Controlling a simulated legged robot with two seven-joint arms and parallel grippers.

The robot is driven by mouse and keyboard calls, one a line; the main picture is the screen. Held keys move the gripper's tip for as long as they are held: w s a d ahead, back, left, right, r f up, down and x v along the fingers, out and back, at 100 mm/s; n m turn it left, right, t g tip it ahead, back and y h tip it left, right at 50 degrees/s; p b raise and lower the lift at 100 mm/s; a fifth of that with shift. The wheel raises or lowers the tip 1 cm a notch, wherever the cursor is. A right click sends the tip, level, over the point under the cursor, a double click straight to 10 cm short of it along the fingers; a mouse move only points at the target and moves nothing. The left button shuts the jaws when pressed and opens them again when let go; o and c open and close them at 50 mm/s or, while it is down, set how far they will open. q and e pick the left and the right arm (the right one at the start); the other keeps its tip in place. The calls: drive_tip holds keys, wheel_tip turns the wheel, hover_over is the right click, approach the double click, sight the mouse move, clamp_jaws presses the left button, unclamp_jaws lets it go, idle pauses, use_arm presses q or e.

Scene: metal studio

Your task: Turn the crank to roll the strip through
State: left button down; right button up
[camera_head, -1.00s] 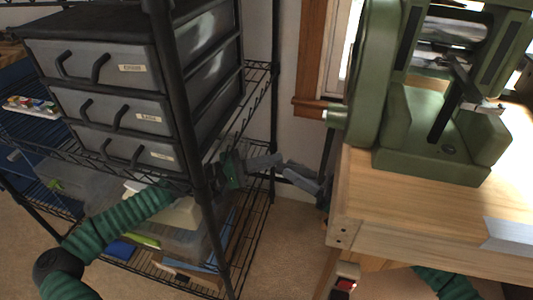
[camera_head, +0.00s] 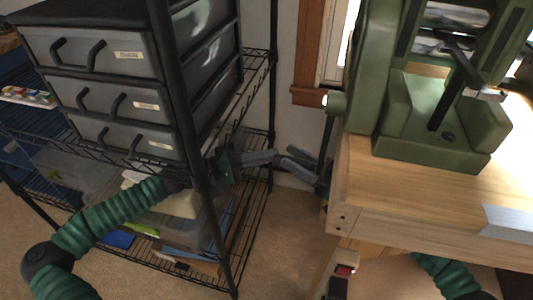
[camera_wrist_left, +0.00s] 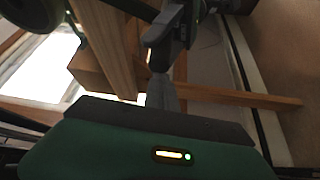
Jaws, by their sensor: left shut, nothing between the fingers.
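The green rolling mill (camera_head: 440,135) stands on the wooden bench at the right of the head view. Its crank arm (camera_head: 329,135) hangs down from the shaft end at the mill's left side, beside the bench edge. My left gripper (camera_head: 318,173) reaches from the left to the crank's lower end. It is shut with nothing between its fingers; contact with the crank is unclear. The wrist view shows its fingers (camera_wrist_left: 163,92) near dark parts. A silvery piece (camera_head: 485,94) shows at the mill, possibly the strip. My right gripper is out of view.
A black wire shelf (camera_head: 258,80) with grey drawers (camera_head: 95,50) stands at the left, its post in front of my left wrist. The bench (camera_head: 420,205) edge is close to the fingers. A box with a red light (camera_head: 345,270) sits below the bench corner.

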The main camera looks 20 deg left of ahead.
use_arm(q)
drive_tip(key=shift+s+d, duration=0.2)
drive_tip(key=shift+d, duration=0.25)
use_arm(e)
drive_tip(key=shift+d, duration=0.1)
